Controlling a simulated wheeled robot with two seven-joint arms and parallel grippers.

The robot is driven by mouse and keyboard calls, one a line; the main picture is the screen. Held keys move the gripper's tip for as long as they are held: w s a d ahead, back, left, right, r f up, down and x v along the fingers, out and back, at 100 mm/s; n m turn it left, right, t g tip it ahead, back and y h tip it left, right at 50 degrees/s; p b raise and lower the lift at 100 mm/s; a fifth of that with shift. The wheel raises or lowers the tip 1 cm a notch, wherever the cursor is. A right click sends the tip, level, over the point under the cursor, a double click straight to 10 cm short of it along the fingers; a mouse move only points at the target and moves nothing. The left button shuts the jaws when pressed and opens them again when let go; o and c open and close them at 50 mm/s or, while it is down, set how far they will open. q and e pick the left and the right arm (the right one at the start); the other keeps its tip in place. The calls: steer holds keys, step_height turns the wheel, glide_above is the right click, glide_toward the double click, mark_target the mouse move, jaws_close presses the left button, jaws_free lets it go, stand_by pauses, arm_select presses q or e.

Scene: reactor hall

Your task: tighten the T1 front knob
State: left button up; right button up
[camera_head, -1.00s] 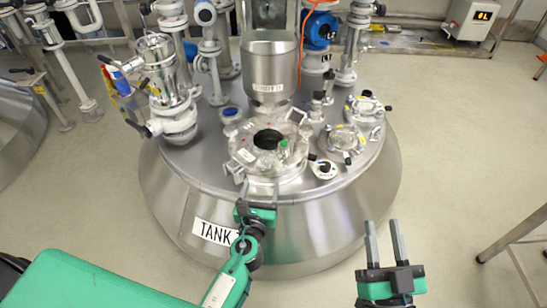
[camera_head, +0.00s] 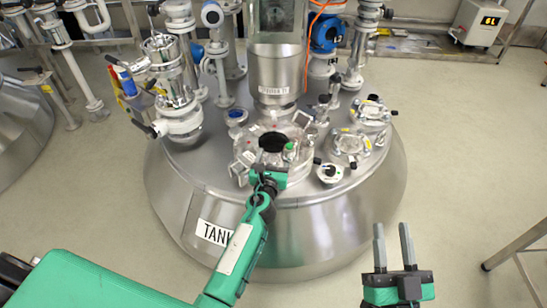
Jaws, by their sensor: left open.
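The steel tank (camera_head: 330,232) carries a round manhole (camera_head: 246,156) with a dark opening and clamps and knobs around its rim. Its front label, partly covered by my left arm, reads "TAN". My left gripper (camera_head: 271,173) is open at the front edge of the manhole rim. It covers the front knob's place, so I cannot make out the knob or whether the fingers touch it. A small green-topped part (camera_head: 289,147) shows on the right of the rim. My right gripper (camera_head: 379,232) is open and empty, in front of the tank at lower right.
A steel vessel (camera_head: 275,75) stands behind the manhole. Valves and pipes (camera_head: 180,85) crowd the left of the lid. Small flanged ports (camera_head: 351,144) sit at right. The floor (camera_head: 455,150) right of the tank is clear up to a metal frame (camera_head: 520,245).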

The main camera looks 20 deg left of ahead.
arm_select(q)
steer(key=c, duration=1)
steer(key=shift+h, duration=0.4)
